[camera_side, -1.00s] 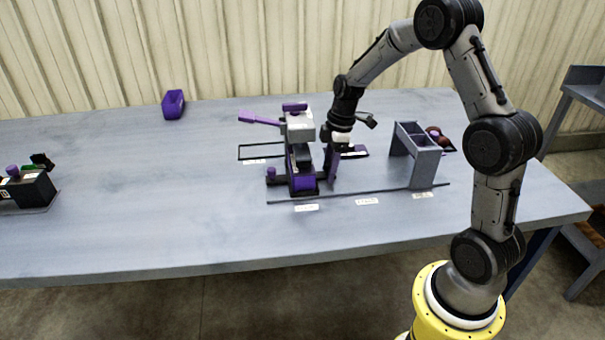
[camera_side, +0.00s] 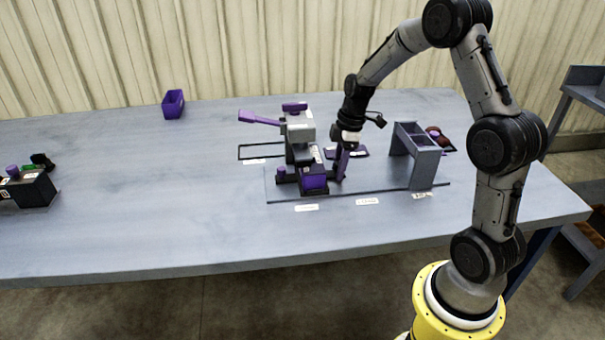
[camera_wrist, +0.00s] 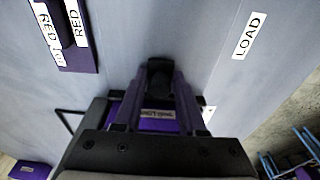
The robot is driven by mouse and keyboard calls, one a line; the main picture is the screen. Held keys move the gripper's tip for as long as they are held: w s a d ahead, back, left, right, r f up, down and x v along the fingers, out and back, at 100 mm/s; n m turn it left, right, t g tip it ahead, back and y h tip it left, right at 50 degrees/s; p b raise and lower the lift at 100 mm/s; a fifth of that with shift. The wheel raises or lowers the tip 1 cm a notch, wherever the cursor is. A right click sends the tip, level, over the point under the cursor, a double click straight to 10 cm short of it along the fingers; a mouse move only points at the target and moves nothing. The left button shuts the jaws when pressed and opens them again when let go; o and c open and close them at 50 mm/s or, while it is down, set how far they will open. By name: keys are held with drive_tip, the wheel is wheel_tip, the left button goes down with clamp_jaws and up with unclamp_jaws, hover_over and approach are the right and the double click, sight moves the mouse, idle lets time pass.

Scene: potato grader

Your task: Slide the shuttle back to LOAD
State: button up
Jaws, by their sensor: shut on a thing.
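My fingers (camera_wrist: 160,78) also show in the wrist view. The white LOAD label (camera_wrist: 249,36) lies ahead there, apart from the shuttle.
A grey stand (camera_side: 424,165) rises at the rail's right end, with brown-red potatoes (camera_side: 436,133) behind it. A purple tray (camera_side: 359,152), labelled RED in the wrist view, lies behind my gripper. A purple bin (camera_side: 173,104) is far left. The rail between shuttle and stand looks clear.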

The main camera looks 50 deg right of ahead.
sight(381, 172)
drive_tip(key=shift+s+d, duration=1.9)
drive_tip(key=shift+d, duration=0.1)
drive_tip(key=shift+s+d, duration=2.45)
drive_tip(key=o, duration=0.7)
drive_tip(key=shift+o, duration=0.2)
drive_tip(key=shift+r, duration=0.1)
